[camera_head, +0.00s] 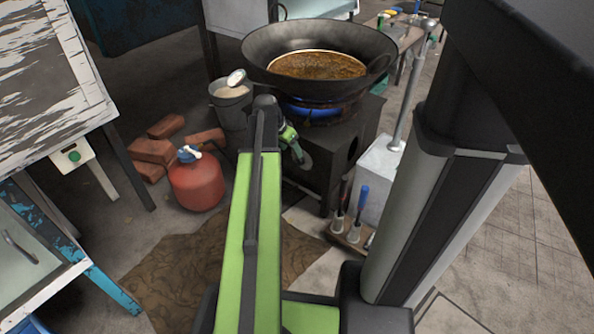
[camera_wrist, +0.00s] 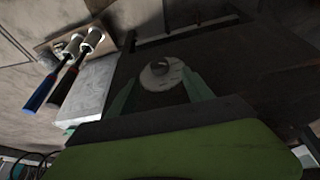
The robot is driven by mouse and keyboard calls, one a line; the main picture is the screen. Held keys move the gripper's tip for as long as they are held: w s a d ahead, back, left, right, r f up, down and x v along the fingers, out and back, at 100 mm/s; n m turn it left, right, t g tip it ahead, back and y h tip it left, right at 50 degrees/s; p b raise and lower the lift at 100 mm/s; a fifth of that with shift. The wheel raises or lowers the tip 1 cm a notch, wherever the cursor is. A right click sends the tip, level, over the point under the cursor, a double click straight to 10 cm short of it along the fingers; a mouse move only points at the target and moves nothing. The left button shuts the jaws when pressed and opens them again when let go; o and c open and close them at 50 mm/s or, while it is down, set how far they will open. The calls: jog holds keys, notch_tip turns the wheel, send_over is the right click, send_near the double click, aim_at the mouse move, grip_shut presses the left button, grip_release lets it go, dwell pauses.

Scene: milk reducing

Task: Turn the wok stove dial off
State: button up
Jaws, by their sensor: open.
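The wok stove (camera_head: 340,150) is a dark box with a blue flame (camera_head: 312,110) burning under a large black wok (camera_head: 300,45) that holds brown liquid. My gripper (camera_head: 298,155) is at the stove's front side, partly hidden by my arm. A round grey dial (camera_head: 306,160) shows at the gripper's tip. In the wrist view the pale round dial (camera_wrist: 160,74) with a dark centre lies between the two green fingers of my gripper (camera_wrist: 160,88), which are apart on either side of it. I cannot tell whether the fingers touch it.
A red gas cylinder (camera_head: 196,180) and bricks (camera_head: 152,150) stand left of the stove, with a grey bucket (camera_head: 231,105) behind. A white block (camera_head: 378,180) and a wooden holder with tools (camera_head: 350,235) stand to the right. A brown mat (camera_head: 300,255) lies on the floor.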

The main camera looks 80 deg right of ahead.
aim_at(297, 161)
jog(key=b+x, duration=0.6)
jog(key=x, duration=0.3)
jog(key=shift+w+b, duration=0.1)
jog(key=shift+b, duration=0.2)
jog(key=shift+r, duration=0.15)
jog(key=shift+a, duration=0.1)
